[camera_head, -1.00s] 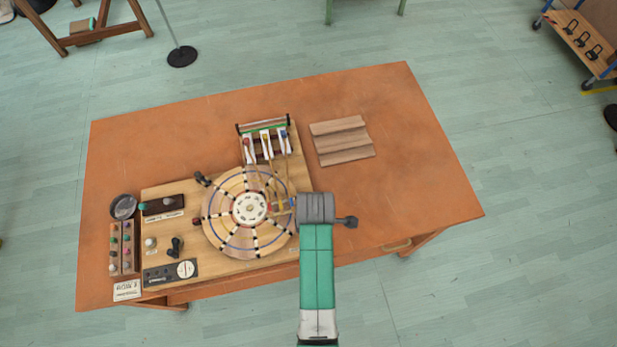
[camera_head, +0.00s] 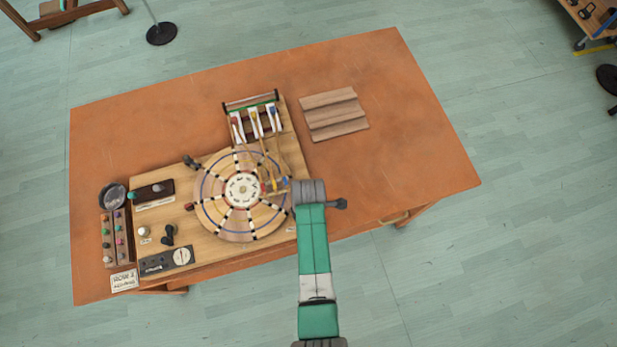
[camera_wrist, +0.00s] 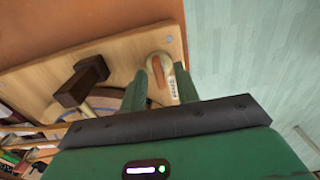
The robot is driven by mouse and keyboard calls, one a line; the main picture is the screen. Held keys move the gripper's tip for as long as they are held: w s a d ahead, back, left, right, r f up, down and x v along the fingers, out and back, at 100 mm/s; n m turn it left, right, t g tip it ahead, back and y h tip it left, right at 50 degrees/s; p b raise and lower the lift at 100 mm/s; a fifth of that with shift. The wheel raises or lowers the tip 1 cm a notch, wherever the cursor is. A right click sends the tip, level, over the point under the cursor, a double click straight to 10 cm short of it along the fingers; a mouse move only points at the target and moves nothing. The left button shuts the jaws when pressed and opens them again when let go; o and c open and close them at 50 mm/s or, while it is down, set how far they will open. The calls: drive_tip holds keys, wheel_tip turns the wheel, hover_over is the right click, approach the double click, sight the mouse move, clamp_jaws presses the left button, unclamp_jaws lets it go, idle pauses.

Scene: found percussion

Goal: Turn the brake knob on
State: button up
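In the wrist view, my gripper (camera_wrist: 161,82) shows two green fingers, spread apart at the edge of the wooden board. Between them is a pale, rounded plate (camera_wrist: 172,68) with small lettering. A brown-orange upright piece on it appears to be the brake knob (camera_wrist: 155,88). The fingers are on either side of it; I cannot tell whether they touch it. In the head view, my arm end (camera_head: 310,192) is at the board's right front corner, just right of the round wooden disc (camera_head: 222,220), and hides the knob and fingers.
A dark brown block handle (camera_wrist: 82,80) stands left of my fingers in the wrist view. Mallets (camera_head: 268,165) and a rack of levers (camera_head: 252,120) stand near the disc. Wooden slats (camera_head: 333,113) lie behind right. The orange table's (camera_head: 420,150) right side is clear.

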clamp_jaws()
drive_tip(key=shift+r+m, duration=0.1)
drive_tip(key=shift+m, duration=0.2)
drive_tip(key=m+p, duration=0.1)
drive_tip(key=m, duration=0.2)
drive_tip(key=shift+m, duration=0.4)
drive_tip(key=m+p, duration=0.1)
drive_tip(key=m, duration=0.3)
drive_tip(key=shift+m, duration=0.3)
drive_tip(key=m, duration=0.4)
drive_tip(key=shift+w, duration=0.1)
drive_tip(key=shift+m+p, duration=0.35)
drive_tip(key=shift+m, duration=2.05)
